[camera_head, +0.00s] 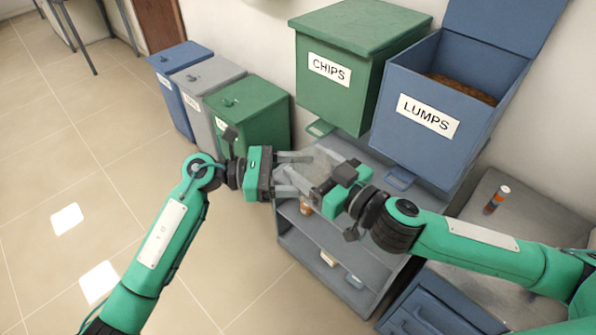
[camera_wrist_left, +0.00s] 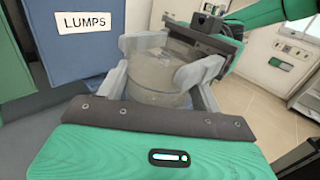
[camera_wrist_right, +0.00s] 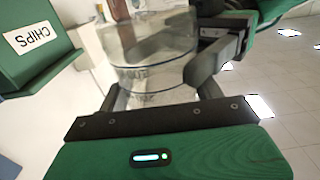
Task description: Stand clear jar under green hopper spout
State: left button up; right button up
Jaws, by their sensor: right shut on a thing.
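The clear jar (camera_head: 318,163) is between my two grippers, in front of the shelf unit under the hoppers. My right gripper (camera_head: 328,178) is shut on the jar, which shows in the right wrist view (camera_wrist_right: 150,68). My left gripper (camera_head: 292,172) has its fingers on either side of the jar in the left wrist view (camera_wrist_left: 160,78), apparently spread with a gap. The green hopper (camera_head: 345,65), labelled CHIPS, has a small green spout handle (camera_head: 320,128) at its lower front, behind the jar. The spout opening itself is hidden.
A blue hopper (camera_head: 425,110), labelled LUMPS, stands right of the green one with its lid up. Below is a grey shelf unit (camera_head: 300,245) with small items. Blue, grey and green bins (camera_head: 250,110) stand left. The floor at left is clear.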

pick_arm(q)
jog(key=c, duration=0.3)
jog(key=shift+c, duration=0.2)
pick_arm(e)
jog(key=o, duration=1.3)
jog(key=shift+s, duration=0.1)
